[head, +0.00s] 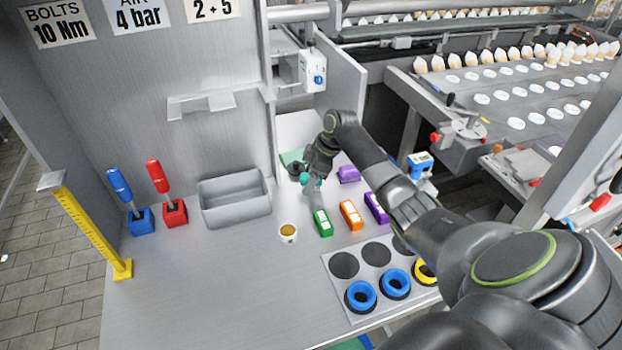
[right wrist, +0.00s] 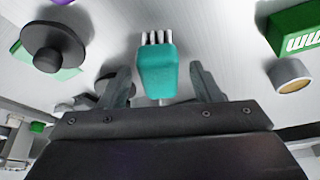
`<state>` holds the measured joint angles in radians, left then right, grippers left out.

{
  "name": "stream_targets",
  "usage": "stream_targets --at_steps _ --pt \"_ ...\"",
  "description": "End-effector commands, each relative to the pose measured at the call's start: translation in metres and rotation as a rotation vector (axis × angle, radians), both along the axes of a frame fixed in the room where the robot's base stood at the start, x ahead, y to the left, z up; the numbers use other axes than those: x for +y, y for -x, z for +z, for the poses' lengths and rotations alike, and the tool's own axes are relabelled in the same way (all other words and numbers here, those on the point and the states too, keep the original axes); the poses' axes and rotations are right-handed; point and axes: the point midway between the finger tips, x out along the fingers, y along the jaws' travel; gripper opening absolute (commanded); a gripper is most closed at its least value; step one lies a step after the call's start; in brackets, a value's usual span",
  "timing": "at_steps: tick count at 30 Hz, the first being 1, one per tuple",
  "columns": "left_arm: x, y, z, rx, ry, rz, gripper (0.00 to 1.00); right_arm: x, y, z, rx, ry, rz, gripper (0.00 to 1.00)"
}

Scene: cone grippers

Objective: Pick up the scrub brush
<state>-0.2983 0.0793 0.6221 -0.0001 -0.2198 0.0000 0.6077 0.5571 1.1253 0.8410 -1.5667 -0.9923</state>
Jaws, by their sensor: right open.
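The scrub brush (right wrist: 157,68) has a teal body and white bristles. It shows in the right wrist view between the two fingers of my right gripper (right wrist: 160,84), with a visible gap on each side. The fingers are open and do not appear to touch it. In the head view a bit of the teal brush (head: 318,183) shows just below the tips of my right gripper (head: 311,178), at the back of the bench; the gripper hides part of it. My left gripper is in neither view.
A grey bin (head: 233,198) is to the left. The front left of the bench (head: 200,290) is clear.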

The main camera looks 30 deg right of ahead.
Motion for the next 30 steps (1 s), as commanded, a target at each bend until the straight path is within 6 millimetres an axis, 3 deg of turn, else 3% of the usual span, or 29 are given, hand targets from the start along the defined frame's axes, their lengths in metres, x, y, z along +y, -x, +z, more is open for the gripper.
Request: stream_targets --at_steps 7,20,26,30 --pt "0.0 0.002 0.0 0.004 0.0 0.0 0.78 0.001 -0.001 -0.002 -0.001 0.001 0.0 0.58" --pt "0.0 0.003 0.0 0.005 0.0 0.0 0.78 0.001 -0.001 -0.002 -0.001 0.001 0.001 0.06" --pt "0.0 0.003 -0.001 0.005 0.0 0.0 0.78 0.0 -0.001 0.0 -0.002 0.001 0.0 0.06" --pt "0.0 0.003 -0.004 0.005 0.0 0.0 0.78 0.0 -0.002 0.015 -0.005 0.003 0.001 0.06"
